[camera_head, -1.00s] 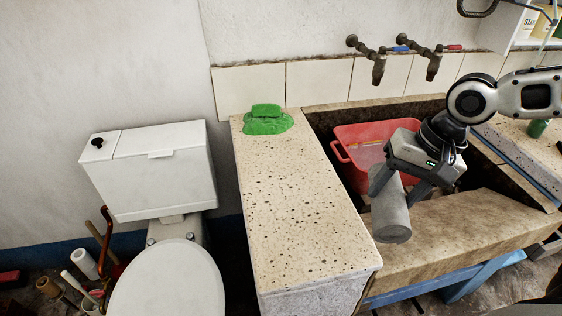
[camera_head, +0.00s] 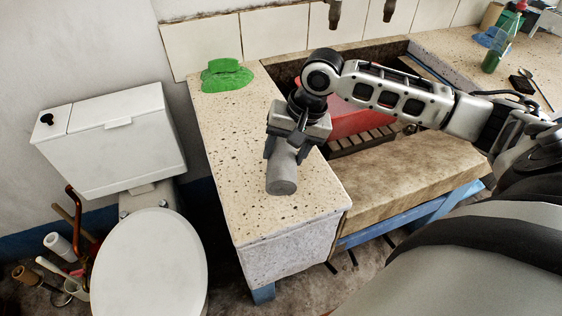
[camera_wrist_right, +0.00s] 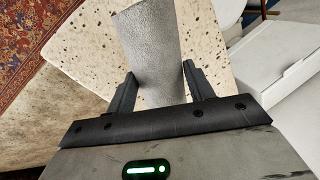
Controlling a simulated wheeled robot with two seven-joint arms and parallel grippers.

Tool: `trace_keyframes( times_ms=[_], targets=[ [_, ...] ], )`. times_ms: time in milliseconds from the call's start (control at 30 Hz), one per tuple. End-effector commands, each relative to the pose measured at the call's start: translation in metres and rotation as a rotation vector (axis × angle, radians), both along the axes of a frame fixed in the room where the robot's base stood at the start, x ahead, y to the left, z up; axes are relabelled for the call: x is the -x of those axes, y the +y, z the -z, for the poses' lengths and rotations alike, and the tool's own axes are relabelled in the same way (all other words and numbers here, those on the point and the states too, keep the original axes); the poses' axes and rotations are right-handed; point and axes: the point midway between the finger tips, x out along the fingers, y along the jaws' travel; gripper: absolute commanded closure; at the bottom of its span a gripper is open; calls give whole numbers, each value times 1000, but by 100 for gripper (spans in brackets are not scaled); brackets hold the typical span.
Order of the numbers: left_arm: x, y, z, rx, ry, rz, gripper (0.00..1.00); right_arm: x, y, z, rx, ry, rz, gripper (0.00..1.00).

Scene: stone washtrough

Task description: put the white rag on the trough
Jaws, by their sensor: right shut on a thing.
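My right gripper (camera_head: 286,153) is shut on a grey, rough-surfaced roll (camera_head: 282,180), which may be the rag; it looks grey rather than white. The roll also shows between the fingers in the wrist view (camera_wrist_right: 150,40). It hangs tilted over the speckled stone top (camera_head: 235,150) at the left end of the trough (camera_head: 405,180). I cannot tell whether it touches the stone. My left gripper is not in view.
A red basin (camera_head: 350,118) sits in the trough, partly hidden by my right arm. Taps (camera_head: 335,14) stick out above from the tiled wall. A toilet (camera_head: 150,265) stands left of the trough. A green bottle (camera_head: 491,60) stands at the far right. The middle of the speckled top is bare.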

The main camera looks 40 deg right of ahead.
Motion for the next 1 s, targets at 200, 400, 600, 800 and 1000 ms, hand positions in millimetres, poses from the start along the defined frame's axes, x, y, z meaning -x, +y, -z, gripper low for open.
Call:
trace_keyframes(
  times_ms=[200, 400, 600, 800, 1000],
  targets=[
    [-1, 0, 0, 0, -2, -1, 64, -8, 7, 13, -1, 0, -1, 75],
    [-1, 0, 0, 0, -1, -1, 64, -7, 6, 40, 1, 2, 0, 75],
    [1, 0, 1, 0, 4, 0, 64, -7, 6, 42, 1, -2, -1, 75],
    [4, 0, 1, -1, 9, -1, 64, -7, 6, 44, 1, -1, -2, 36],
    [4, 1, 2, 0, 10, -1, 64, -7, 6, 44, 1, -1, -2, 25]
  ],
)
